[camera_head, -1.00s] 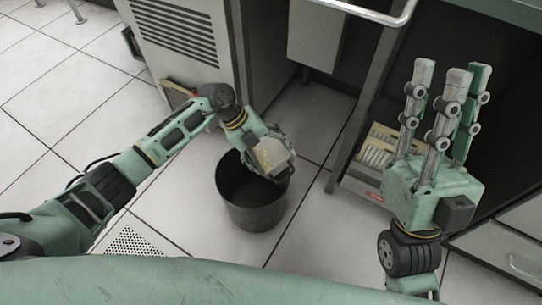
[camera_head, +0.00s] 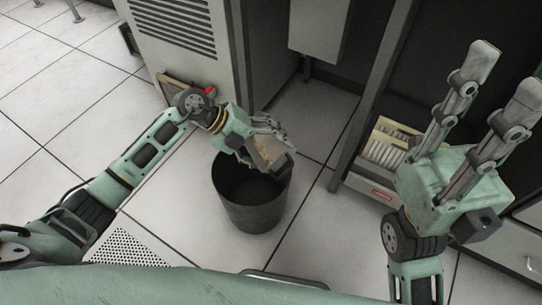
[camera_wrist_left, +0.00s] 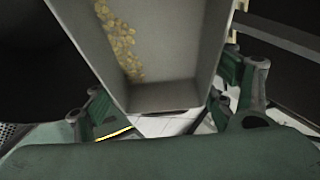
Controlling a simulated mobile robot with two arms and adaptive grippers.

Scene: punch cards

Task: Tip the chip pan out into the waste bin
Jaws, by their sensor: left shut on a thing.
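The grey chip pan (camera_head: 268,153) is over the mouth of the dark waste bin (camera_head: 253,213), tilted. In the left wrist view, the pan (camera_wrist_left: 165,95) fills the upper middle, and yellowish chips (camera_wrist_left: 118,40) lie inside along its left side. My left gripper (camera_head: 268,128) is shut on the pan, its fingers around the pan's sides. The pan partly hides the bin's opening, and I cannot see any chips in the bin. My right gripper (camera_head: 508,68) is open and empty, raised at the right, away from the pan and bin.
The bin stands on a tiled floor (camera_head: 320,225). A grey cabinet (camera_head: 180,40) with vents is behind it. A box of cards (camera_head: 385,150) sits low to the right, in front of a dark recess.

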